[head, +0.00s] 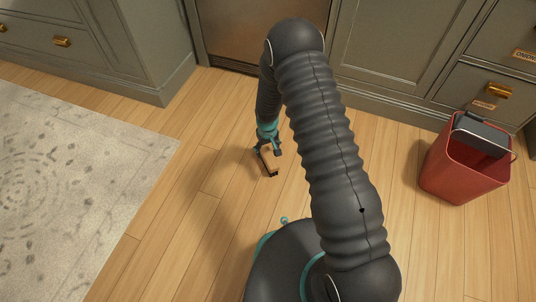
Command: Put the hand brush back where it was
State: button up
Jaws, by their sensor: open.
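The hand brush (269,161) is small, with a light wooden body and a dark lower edge. It is at the wooden floor in the middle of the head view, left of my arm. My gripper (268,148), dark with teal parts, reaches down at the far end of the brush. The fingers are small here and partly overlap the brush. They are open, right at the brush; whether they touch it I cannot tell.
A red bin (450,172) with a dark grey object (482,134) at its top stands at the right. A pale patterned rug (70,180) lies at the left. Grey-green cabinets (385,50) line the back. Bare floor (160,215) surrounds the brush.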

notch_tip(320, 180, up, 6)
jog(key=r, duration=0.1)
notch_tip(320, 180, up, 16)
jog(key=m+t, duration=0.1)
send_over(268, 154)
jog(key=d, duration=0.4)
jog(key=s+d+r+m+t, duration=0.1)
jog(key=s+d+r, duration=0.2)
jog(key=r, duration=0.5)
jog(key=s+d+r+t, duration=0.1)
jog(key=s+d+r, duration=0.15)
jog(key=r, duration=0.45)
jog(key=s+d+r+m+t, duration=0.1)
jog(key=s+d+r, duration=0.1)
jog(key=s+r, duration=0.2)
jog(key=s+d+r+m, duration=0.1)
jog(key=s+r, duration=0.3)
jog(key=s, duration=0.7)
jog(key=s+d+r+m+t, duration=0.1)
jog(key=s+d+r, duration=0.3)
jog(key=s, duration=0.3)
jog(key=shift+s+r+t, duration=0.2)
jog(key=shift+r+t, duration=0.05)
jog(key=shift+t, duration=0.05)
